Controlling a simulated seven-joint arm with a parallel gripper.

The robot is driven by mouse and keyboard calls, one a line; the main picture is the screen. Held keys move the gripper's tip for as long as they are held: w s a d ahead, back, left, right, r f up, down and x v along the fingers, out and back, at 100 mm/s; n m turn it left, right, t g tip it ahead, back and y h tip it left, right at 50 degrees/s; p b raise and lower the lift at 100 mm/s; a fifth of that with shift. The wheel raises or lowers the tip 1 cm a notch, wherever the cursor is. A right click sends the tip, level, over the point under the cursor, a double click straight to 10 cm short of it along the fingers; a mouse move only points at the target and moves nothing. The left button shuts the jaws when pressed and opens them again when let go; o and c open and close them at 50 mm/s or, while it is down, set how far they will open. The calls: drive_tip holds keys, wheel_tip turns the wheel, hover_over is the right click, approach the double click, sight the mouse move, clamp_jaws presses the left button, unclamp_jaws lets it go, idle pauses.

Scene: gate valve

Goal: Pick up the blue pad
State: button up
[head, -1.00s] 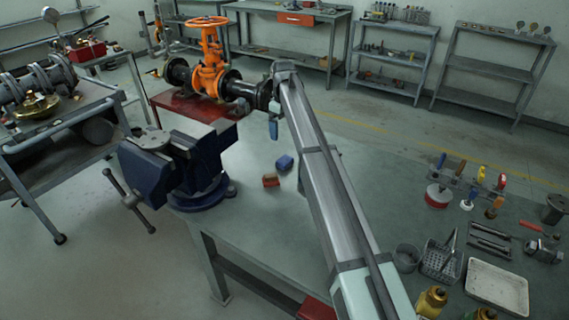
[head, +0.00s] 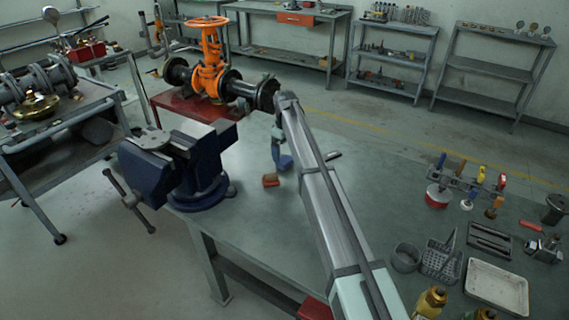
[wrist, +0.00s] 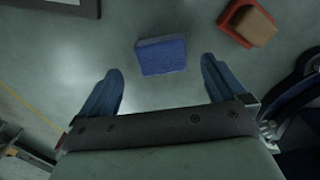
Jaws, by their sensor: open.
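The blue pad (wrist: 161,56) lies flat on the bench in the wrist view, a small blue block just beyond and between my fingertips. In the head view the blue pad (head: 286,162) is partly hidden by my gripper (head: 277,150), which points down beside it. In the wrist view my gripper (wrist: 160,80) is open and empty, with one blue finger on each side of the pad's line. I see no contact between the fingers and the pad.
A red block with a tan top (head: 270,180) lies close to the pad. A blue vise (head: 185,165) stands at the bench's left edge. The orange gate valve (head: 210,65) is behind. Tools, a basket and a white tray (head: 497,287) occupy the right side.

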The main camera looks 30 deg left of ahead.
sight(285, 159)
wheel_tip(285, 159, down, 4)
drive_tip(key=shift+s+f, duration=0.1)
drive_tip(key=shift+s, duration=0.05)
drive_tip(key=shift+c, duration=0.2)
drive_tip(key=c, duration=1.1)
wheel_tip(285, 159, up, 10)
drive_tip(key=shift+r, duration=0.1)
